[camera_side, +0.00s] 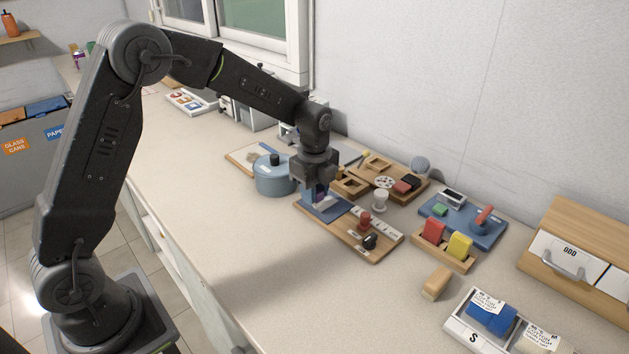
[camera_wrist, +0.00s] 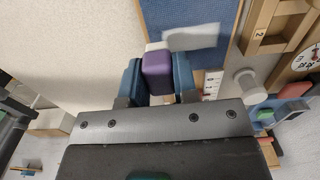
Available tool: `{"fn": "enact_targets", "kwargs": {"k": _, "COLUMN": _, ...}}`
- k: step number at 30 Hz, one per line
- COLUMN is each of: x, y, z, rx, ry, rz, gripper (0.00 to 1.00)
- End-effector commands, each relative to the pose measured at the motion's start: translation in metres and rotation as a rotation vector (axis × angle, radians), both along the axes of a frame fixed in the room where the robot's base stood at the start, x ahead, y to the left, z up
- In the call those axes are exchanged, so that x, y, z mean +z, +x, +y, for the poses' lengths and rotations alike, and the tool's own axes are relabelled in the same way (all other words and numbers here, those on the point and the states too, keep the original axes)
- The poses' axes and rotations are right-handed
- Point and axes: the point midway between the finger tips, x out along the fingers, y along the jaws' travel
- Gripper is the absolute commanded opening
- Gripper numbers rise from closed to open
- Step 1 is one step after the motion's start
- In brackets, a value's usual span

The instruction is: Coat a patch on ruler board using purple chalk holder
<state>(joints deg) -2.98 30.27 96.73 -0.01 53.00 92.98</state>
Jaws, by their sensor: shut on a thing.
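My gripper (camera_side: 318,188) is shut on the purple chalk holder (camera_wrist: 157,70). The wrist view shows the holder between the two blue fingers (camera_wrist: 158,82), with a pale tip (camera_wrist: 157,46) at its far end. The ruler board (camera_side: 372,252) is a wooden board with a blue panel (camera_side: 318,213) and a pale marked strip; the panel also shows in the wrist view (camera_wrist: 215,15). A whitish patch (camera_wrist: 195,37) lies on the blue panel beside the holder's tip. I cannot tell whether the tip touches the panel. My gripper hides part of the panel in the side view.
A blue lidded pot (camera_side: 270,181) stands close left of my gripper. A red-handled stamp (camera_side: 365,220) and a black-knobbed piece (camera_side: 370,241) stand on the board's right part. A wooden tray (camera_side: 410,194) lies behind. The counter in front is clear.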

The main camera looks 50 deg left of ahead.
Motion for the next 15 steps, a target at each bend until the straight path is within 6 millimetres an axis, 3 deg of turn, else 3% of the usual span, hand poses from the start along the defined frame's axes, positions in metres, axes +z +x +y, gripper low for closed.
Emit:
{"fn": "enact_targets", "kwargs": {"k": 6, "x": -0.023, "y": 0.003, "z": 0.0, "rx": 0.0, "ry": 0.0, "rz": 0.001, "gripper": 0.08}}
{"fn": "enact_targets", "kwargs": {"k": 15, "x": -0.023, "y": 0.032, "z": 0.0, "rx": 0.0, "ry": 0.0, "rz": 0.0, "gripper": 0.08}}
